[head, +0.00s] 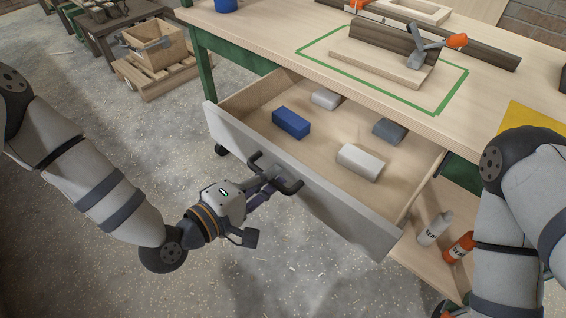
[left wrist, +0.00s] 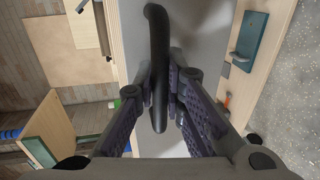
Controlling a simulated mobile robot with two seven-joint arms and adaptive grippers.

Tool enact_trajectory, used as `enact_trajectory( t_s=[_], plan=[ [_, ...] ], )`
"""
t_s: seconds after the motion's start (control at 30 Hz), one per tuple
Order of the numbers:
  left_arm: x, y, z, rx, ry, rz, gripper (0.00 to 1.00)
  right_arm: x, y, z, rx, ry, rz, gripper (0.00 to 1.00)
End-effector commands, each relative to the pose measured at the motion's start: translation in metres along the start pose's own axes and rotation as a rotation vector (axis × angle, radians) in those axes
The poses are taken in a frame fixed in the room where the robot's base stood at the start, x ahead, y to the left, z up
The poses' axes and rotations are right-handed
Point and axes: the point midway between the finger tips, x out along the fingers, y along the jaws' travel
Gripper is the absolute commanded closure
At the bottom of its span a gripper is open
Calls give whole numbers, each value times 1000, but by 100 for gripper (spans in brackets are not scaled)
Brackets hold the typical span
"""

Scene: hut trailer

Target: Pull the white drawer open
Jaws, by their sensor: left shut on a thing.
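The white drawer (head: 330,202) stands pulled well out from under the wooden workbench (head: 290,45), with its inside in plain view. A dark bar handle (head: 291,187) sits on its front; the handle also shows in the left wrist view (left wrist: 157,60). My left gripper (head: 268,182) is in front of the drawer, shut on the handle with a finger on either side of it. In the left wrist view the fingers (left wrist: 161,90) close around the dark bar. My right arm shows at the right edge of the head view, but its gripper is out of view.
In the drawer lie a blue block (head: 291,123) and several grey or whitish blocks (head: 361,162). Bottles (head: 435,229) stand on a low shelf at the right. A wooden crate (head: 155,47) sits on a pallet at the back left. The floor before the drawer is clear.

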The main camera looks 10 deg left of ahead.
Motion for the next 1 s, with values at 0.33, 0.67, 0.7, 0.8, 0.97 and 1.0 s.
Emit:
enact_trajectory(
  t_s=[0.33, 0.67, 0.7, 0.8, 0.97, 1.0],
  plan=[
    [-14, -2, -2, 1, 6, 4, 100, -5, 0, -2, 0, 11, -1, 60],
    [-15, -2, -2, 1, 6, 5, 100, -5, 0, -2, 1, 11, -1, 60],
    [-15, -2, -2, 1, 6, 5, 100, -5, 0, -2, 1, 11, -1, 60],
    [-15, -2, -2, 1, 5, 4, 81, -5, 0, -2, 1, 11, -1, 60],
    [-15, -2, -1, 1, 3, 3, 81, -5, 0, -2, 1, 11, -1, 60],
    [-15, -3, -1, 1, 3, 3, 81, -5, 0, -2, 1, 11, -1, 60]
  ],
)
